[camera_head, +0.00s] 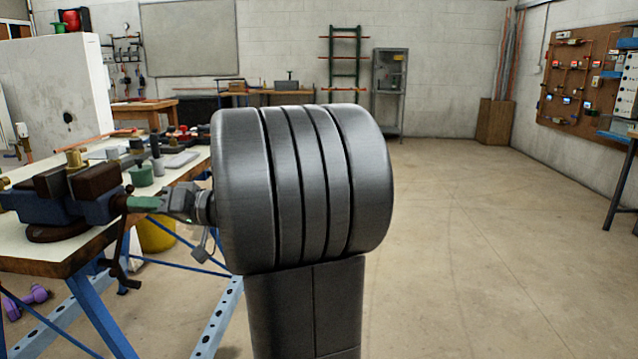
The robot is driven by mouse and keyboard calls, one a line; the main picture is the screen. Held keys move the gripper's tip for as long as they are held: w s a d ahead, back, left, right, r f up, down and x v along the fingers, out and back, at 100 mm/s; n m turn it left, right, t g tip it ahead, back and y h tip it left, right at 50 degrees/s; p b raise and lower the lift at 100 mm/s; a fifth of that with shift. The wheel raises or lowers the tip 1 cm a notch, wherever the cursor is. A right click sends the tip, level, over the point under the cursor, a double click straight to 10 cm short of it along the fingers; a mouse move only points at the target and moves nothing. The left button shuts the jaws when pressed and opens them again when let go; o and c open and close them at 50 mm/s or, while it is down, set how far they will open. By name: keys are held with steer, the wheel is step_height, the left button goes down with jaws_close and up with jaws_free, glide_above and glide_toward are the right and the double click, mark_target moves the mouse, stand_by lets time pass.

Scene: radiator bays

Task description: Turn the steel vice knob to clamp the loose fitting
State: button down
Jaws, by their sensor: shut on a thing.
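The blue vice (60,208) with dark brown jaws is mounted at the near left end of the workbench. A brass fitting (75,160) stands upright between its jaws; I cannot tell how tightly it sits. My gripper (136,203), with green fingertips, reaches in from the right at the vice's right end. It is shut on the steel vice knob, which is mostly hidden behind the fingers. A dark bar (118,243) hangs below the vice end. My own dark arm link fills the middle of the view.
The workbench top (25,248) runs back to the right, with a green cup (142,176) and small tools behind the vice. A yellow bucket (156,234) stands beneath. A pegboard (585,80) hangs on the right wall. The floor to the right is clear.

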steer(key=m+p, duration=1.6)
steer(key=m, duration=0.2)
steer(key=shift+f+p, duration=0.15)
steer(key=shift+p, duration=0.2)
steer(key=c, duration=1.4)
jaws_free()
steer(key=shift+d, duration=0.1)
steer(key=shift+o, duration=0.6)
steer(key=shift+d, duration=0.1)
